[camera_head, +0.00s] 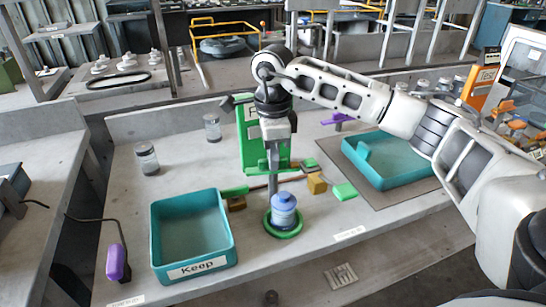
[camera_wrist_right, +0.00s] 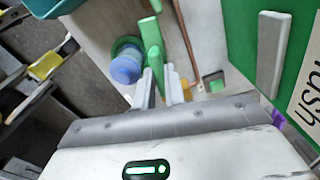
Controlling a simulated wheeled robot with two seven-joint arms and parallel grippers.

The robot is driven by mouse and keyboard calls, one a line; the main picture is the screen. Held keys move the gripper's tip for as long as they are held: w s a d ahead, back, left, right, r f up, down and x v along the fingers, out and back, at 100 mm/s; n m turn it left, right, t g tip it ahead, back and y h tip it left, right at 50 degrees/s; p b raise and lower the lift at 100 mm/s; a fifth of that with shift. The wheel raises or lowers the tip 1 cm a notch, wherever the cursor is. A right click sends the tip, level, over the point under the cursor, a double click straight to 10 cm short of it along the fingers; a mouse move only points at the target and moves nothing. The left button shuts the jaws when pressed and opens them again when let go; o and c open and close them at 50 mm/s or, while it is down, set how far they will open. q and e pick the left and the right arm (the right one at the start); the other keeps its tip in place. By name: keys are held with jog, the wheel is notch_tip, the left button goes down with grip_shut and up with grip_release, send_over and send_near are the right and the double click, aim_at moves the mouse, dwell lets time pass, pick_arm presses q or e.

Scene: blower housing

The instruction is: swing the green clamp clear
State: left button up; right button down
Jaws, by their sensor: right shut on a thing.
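The green clamp (camera_wrist_right: 153,45) is a bar running between my right gripper's fingers in the right wrist view. In the head view its green end (camera_head: 235,191) shows left of the fingers, by the teal tray's right wall. My right gripper (camera_head: 273,192) points down and is shut on the bar; its fingers also show in the right wrist view (camera_wrist_right: 160,88). A blue-lidded jar (camera_head: 284,211) stands upright in a green ring just in front of the gripper. In the wrist view the jar (camera_wrist_right: 125,68) is left of the bar. My left gripper is out of view.
A teal tray labelled Keep (camera_head: 190,271) stands at left, another teal tray (camera_head: 385,182) at right. A green upright panel (camera_head: 250,130) stands behind the gripper. A wooden block (camera_head: 316,183) and green block (camera_head: 344,191) lie right. Clear jars (camera_head: 147,160) stand at back left.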

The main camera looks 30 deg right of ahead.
jog(key=shift+n, duration=0.7)
jog(key=shift+r+n, duration=0.1)
jog(key=shift+n, duration=0.3)
jog(key=c, duration=1.5)
grip_release()
jog(key=shift+o, duration=0.2)
